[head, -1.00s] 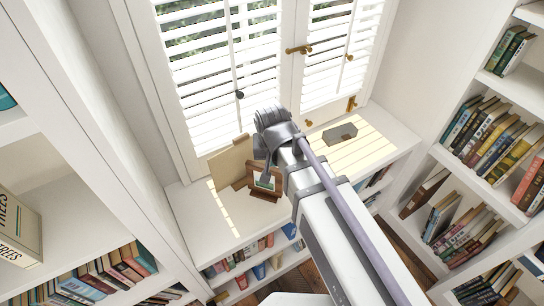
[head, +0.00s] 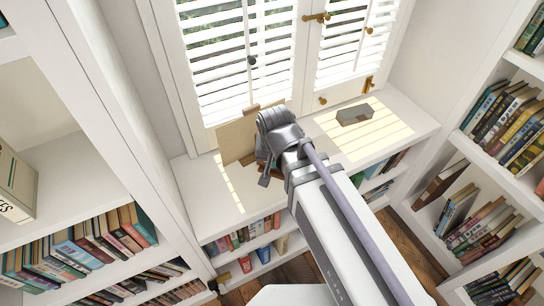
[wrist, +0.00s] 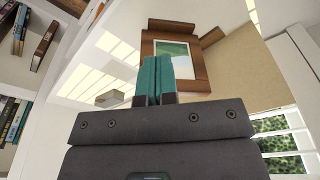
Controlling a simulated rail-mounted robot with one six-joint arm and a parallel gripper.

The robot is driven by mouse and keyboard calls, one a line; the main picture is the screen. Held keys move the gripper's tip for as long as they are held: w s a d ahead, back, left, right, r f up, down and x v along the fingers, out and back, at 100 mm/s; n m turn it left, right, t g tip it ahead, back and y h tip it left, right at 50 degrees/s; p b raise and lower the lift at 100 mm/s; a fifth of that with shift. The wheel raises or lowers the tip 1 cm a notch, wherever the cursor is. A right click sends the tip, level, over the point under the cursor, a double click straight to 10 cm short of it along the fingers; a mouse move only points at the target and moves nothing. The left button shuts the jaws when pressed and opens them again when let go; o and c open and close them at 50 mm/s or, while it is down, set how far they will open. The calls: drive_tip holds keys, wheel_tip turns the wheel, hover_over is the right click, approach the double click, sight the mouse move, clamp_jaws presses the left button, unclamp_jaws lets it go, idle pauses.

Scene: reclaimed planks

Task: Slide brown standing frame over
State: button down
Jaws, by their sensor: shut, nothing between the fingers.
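The brown standing frame (wrist: 203,65) shows in the wrist view, just beyond my fingertips, with a white mat and a green and blue picture. It stands on the white window shelf (head: 205,205). In the head view my arm hides most of it; only a sliver of brown shows. My gripper (wrist: 154,73) has teal fingers pressed together with nothing between them. The fingertips overlap the lower part of the frame in the wrist view; I cannot tell whether they touch it. In the head view my gripper (head: 264,181) is low over the shelf.
A beige board (head: 232,142) leans by the window behind the frame. A grey box (head: 354,115) lies on the shelf to the right, with clear sunlit surface around it. Shutters (head: 235,60) rise behind. Bookcases stand on both sides.

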drive_tip(key=w, duration=0.3)
drive_tip(key=w+f+b, duration=0.1)
drive_tip(key=w, duration=0.6)
drive_tip(key=shift+d+f+b, duration=0.3)
drive_tip(key=shift+d+f, duration=0.05)
drive_tip(key=shift+d, duration=0.05)
drive_tip(key=shift+s+r, duration=0.1)
drive_tip(key=shift+s, duration=0.15)
drive_tip(key=shift+s, duration=0.1)
